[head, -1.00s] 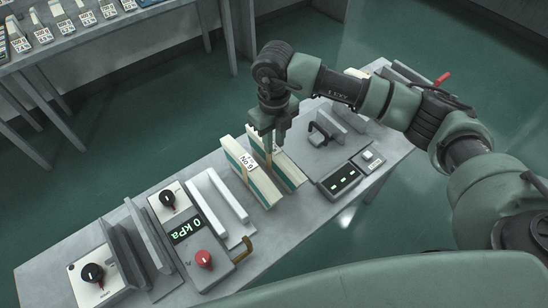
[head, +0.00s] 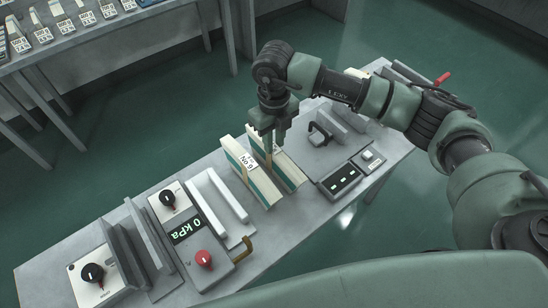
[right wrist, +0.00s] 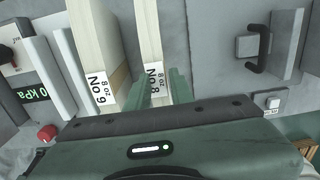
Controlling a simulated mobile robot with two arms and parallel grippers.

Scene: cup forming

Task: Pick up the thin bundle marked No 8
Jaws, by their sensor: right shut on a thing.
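The thin bundle marked No 8 (right wrist: 151,38) is a narrow pale block with a white label. In the right wrist view it stands between the fingers of my right gripper (right wrist: 159,86), which is shut on it near the labelled end. In the head view the No 8 bundle (head: 287,171) stands upright on the bench, and my right gripper (head: 270,146) reaches down onto its top from above. My left gripper is not in view.
On the bench (head: 290,228), a control box with a kPa display (head: 187,230) and white rails (head: 222,205) stand left of the bundles. A switch panel (head: 342,181) and a black handle (head: 317,134) are to the right. Another table (head: 95,38) holds many small labelled pieces.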

